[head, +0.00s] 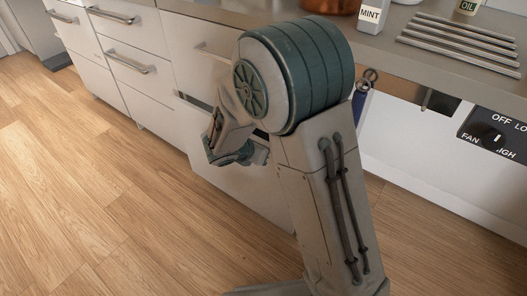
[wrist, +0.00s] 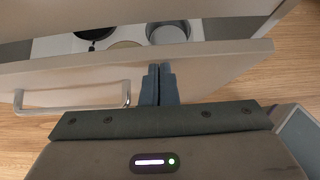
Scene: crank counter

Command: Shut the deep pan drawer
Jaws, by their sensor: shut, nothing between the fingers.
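The deep pan drawer (wrist: 215,62) is partly open in the wrist view, with its pale front panel across the picture. Its silver bar handle (wrist: 72,108) is on the left. Inside are a metal pot (wrist: 168,33) and a dark pan (wrist: 95,33). My gripper (wrist: 159,68) is shut and empty. Its fingertips overlap the front panel, right of the handle; I cannot tell whether they touch it. In the head view the drawer front (head: 240,194) is low on the cabinet, and my arm hides much of it and my fingertips.
Other drawers with bar handles (head: 130,63) at the left look shut. The counter holds a mint box (head: 372,16), a copper pot (head: 328,5) and a slatted metal rack (head: 460,42). A fan switch panel (head: 495,133) is at the right. The wooden floor (head: 90,200) at left is clear.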

